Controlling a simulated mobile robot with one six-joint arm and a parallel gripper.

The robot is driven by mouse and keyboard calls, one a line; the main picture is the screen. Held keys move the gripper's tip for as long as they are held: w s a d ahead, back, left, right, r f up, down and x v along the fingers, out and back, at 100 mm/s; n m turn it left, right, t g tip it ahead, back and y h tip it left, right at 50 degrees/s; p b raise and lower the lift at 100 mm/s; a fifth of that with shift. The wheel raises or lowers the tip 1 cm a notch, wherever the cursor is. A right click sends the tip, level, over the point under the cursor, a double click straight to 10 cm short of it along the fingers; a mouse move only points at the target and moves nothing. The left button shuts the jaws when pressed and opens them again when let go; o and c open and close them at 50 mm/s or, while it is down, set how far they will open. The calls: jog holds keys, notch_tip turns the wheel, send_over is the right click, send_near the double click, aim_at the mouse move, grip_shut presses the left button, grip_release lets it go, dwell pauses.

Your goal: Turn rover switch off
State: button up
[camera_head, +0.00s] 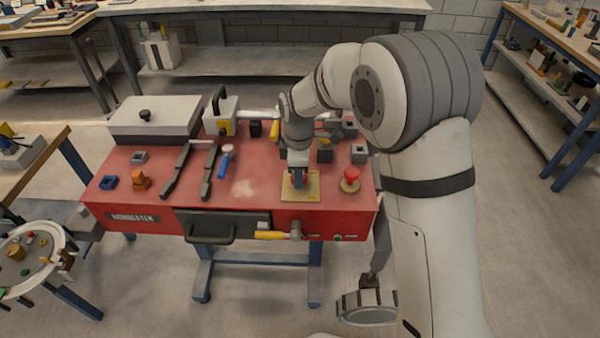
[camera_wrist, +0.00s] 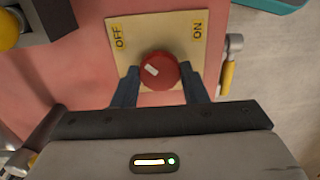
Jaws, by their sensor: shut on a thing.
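The rover switch is a round red knob (camera_wrist: 159,70) on a cream plate (camera_wrist: 128,32) in the wrist view. The plate reads OFF at its upper left and ON at its upper right. A short pale mark lies on the knob's top, left of its middle and slanted. In the wrist view, my gripper (camera_wrist: 160,83) has its blue fingers on either side of the knob, shut on it. In the head view, my gripper (camera_head: 298,180) points down at the plate (camera_head: 312,189) on the red bench top, and the knob is hidden behind it.
A red mushroom button (camera_head: 350,178) stands just right of the plate. Black blocks (camera_head: 325,151) stand behind my gripper. A yellow-handled lever (camera_head: 270,235) sticks out from the bench front. Black bars (camera_head: 210,172) and a blue-handled tool (camera_head: 226,158) lie to the left.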

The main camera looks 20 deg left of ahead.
jog(key=shift+w, duration=0.1)
dwell(0.3)
jog(key=o, duration=1)
jog(key=shift+c, duration=0.2)
jog(key=shift+d+r, duration=0.1)
jog(key=shift+r, duration=3.85)
